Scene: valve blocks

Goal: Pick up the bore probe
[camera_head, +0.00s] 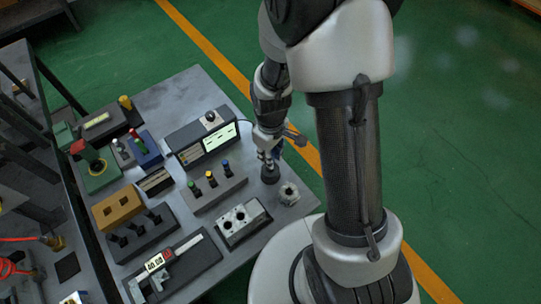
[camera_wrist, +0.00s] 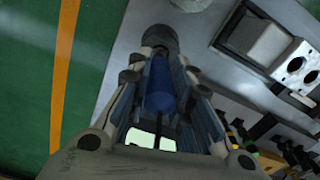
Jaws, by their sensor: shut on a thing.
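The bore probe, with a blue cylindrical body (camera_wrist: 160,92), sits between the fingers of my gripper (camera_wrist: 160,65) in the wrist view. My gripper is shut on it, with a finger along each side. A dark round piece (camera_wrist: 160,39) shows just beyond the fingertips. In the head view my gripper (camera_head: 268,154) points down at the right part of the table, and the dark round piece (camera_head: 270,175) is right below it. The fingers mostly hide the probe there. I cannot tell whether its lower end touches the table.
The grey table (camera_head: 180,92) holds a display unit (camera_head: 205,137) left of my gripper, a rack with coloured knobs (camera_head: 214,190), a two-bore valve block (camera_head: 243,222), a metal fitting (camera_head: 289,193) close by, and a caliper (camera_head: 165,263). Green floor lies open to the right.

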